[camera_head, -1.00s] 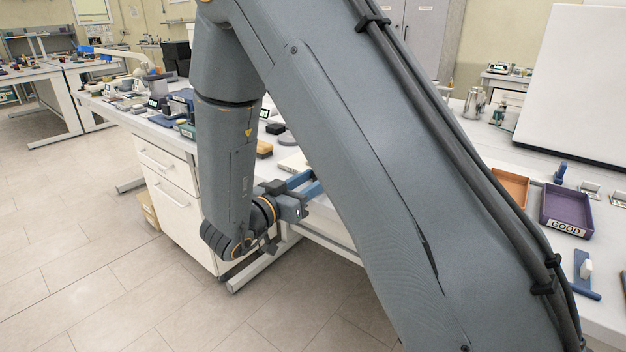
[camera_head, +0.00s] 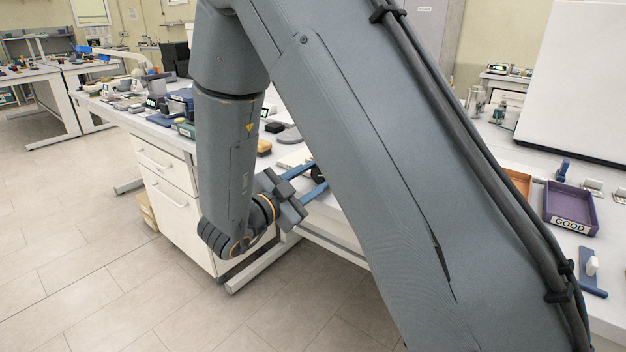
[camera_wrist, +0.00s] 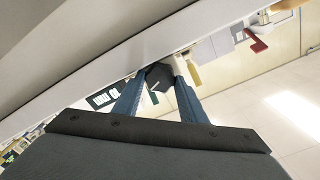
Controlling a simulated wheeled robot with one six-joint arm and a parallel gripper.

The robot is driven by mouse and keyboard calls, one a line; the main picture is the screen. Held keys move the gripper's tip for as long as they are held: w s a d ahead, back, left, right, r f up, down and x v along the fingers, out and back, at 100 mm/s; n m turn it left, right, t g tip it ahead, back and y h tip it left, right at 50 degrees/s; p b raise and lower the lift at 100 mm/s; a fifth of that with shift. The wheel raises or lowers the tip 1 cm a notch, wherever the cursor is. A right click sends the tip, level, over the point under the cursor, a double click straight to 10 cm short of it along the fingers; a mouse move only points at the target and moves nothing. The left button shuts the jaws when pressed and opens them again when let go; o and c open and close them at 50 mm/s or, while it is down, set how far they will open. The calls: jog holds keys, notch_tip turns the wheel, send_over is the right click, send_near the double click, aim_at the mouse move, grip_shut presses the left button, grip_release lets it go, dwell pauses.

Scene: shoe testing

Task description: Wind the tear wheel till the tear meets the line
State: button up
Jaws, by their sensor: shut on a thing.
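My gripper (camera_wrist: 158,84) has its two blue fingers on either side of a dark, many-sided knob (camera_wrist: 157,73), which looks like the tear wheel, and is shut on it. The knob has a small pale mark on its face. In the head view my gripper (camera_head: 317,175) reaches the near edge of the bench, turned at a slant, with its tips partly behind my own arm. The tear and the line cannot be made out in either view.
A small display (camera_wrist: 103,98) sits left of the fingers in the wrist view. In the head view, a purple tray marked GOOD (camera_head: 571,208) and an orange tray (camera_head: 518,181) stand on the right bench. White drawers (camera_head: 172,200) are below the bench, left of my gripper.

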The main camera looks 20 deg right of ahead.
dwell(0.3)
jog(key=o, duration=0.8)
jog(key=shift+b+v, duration=0.45)
jog(key=shift+v, duration=3.45)
